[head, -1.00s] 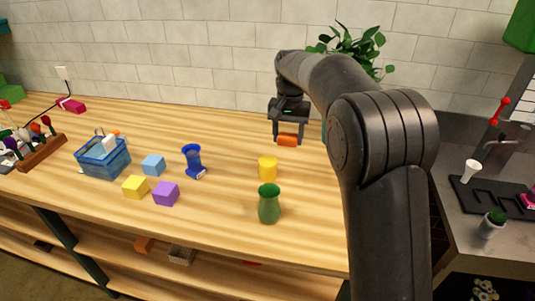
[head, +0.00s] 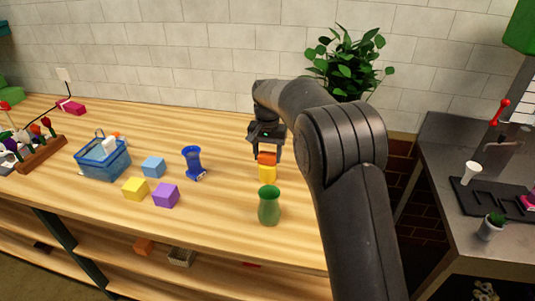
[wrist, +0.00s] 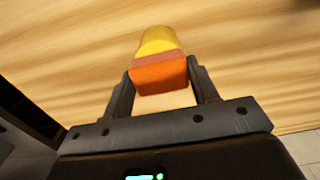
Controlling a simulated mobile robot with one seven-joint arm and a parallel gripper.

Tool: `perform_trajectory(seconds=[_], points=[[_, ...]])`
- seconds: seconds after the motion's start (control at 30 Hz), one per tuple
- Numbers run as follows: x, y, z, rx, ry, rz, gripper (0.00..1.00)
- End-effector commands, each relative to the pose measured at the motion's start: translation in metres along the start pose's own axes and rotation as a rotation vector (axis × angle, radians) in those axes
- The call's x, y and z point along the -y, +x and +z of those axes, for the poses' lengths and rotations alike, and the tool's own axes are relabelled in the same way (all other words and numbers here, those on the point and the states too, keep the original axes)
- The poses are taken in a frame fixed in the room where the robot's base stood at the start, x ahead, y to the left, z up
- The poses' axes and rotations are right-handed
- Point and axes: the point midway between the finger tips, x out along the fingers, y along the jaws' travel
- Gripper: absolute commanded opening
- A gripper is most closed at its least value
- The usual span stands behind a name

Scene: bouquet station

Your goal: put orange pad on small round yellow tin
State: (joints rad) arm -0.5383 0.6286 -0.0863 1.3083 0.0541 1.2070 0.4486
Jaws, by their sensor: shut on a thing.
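The orange pad (head: 267,158) is a small block held between the fingers of my gripper (head: 265,156). In the wrist view the pad (wrist: 160,76) sits between both fingertips. The small round yellow tin (head: 267,174) stands upright on the wooden table. In the head view the pad appears right at the top of the tin. In the wrist view the tin (wrist: 158,41) shows just beyond the pad, partly hidden by it. I cannot tell whether pad and tin touch.
A green vase (head: 269,205) stands close in front of the tin. A blue vase (head: 193,163), blue block (head: 153,166), yellow block (head: 135,188), purple block (head: 166,194) and blue basket (head: 103,160) are to the left. A plant (head: 350,62) stands behind.

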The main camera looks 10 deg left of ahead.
Motion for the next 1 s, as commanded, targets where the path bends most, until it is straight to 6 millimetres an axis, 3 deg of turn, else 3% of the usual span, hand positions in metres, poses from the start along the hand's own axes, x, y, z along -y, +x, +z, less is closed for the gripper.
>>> perform_trajectory(seconds=[0.1, 0.13, 0.37, 0.73, 1.0], points=[[0.000, 0.003, 0.000, 0.000, 0.000, 0.000, 0.32], [0.000, 0.003, 0.000, 0.000, 0.000, 0.000, 0.56], [0.000, 0.003, 0.000, 0.000, 0.000, 0.000, 0.74], [0.000, -0.006, -0.001, -0.002, 0.000, -0.001, 0.76], [0.000, -0.059, -0.001, -0.004, 0.000, -0.003, 0.76]])
